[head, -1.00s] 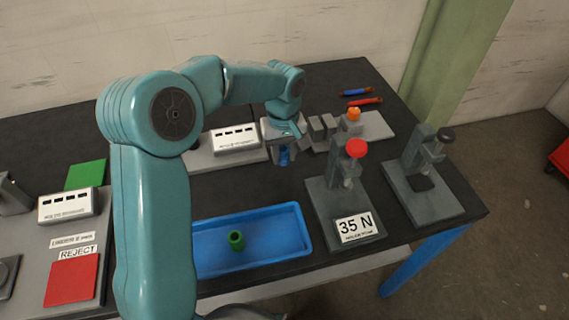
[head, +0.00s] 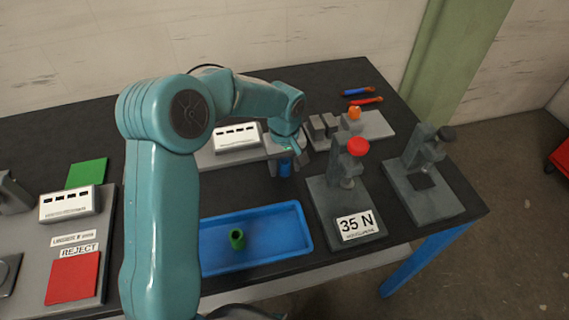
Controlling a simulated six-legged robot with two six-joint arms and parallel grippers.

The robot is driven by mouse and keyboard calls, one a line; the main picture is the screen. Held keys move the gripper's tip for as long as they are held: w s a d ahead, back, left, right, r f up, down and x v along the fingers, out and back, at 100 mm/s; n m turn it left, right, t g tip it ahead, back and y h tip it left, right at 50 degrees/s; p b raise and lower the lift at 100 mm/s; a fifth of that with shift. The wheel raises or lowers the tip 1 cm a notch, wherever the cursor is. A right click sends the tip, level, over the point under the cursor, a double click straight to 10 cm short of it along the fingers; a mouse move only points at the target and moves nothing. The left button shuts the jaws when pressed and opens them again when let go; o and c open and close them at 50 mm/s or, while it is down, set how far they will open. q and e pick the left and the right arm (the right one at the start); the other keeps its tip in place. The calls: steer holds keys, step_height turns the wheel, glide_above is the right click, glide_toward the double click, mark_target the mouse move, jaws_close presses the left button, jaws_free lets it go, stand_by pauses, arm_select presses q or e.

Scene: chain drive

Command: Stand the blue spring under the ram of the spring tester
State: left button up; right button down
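The blue spring (head: 285,168) hangs upright at the tips of my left gripper (head: 285,157), which looks shut on it. It is held above the dark bench, behind the blue tray and left of the grey press with the red knob. That press (head: 325,200), with a "35 N" card on its base, looks like the spring tester. Its ram (head: 347,182) points down over the base, and the space under it looks empty. My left arm comes in from the left and hides part of the bench. My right gripper is not in view.
A blue tray (head: 290,218) holds a green spring (head: 237,239). A second grey press with a black knob (head: 446,133) stands to the right. Grey blocks, an orange knob (head: 355,112) and two screwdriver-like tools lie behind. A red reject pad (head: 72,278) is at left.

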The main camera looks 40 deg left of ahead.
mark_target(284, 162)
arm_select(q)
steer(key=shift+s+r, duration=0.1)
steer(key=shift+r, duration=0.35)
step_height(284, 162, up, 12)
steer(key=shift+f, duration=0.2)
steer(key=shift+d, duration=0.1)
stand_by(0.4)
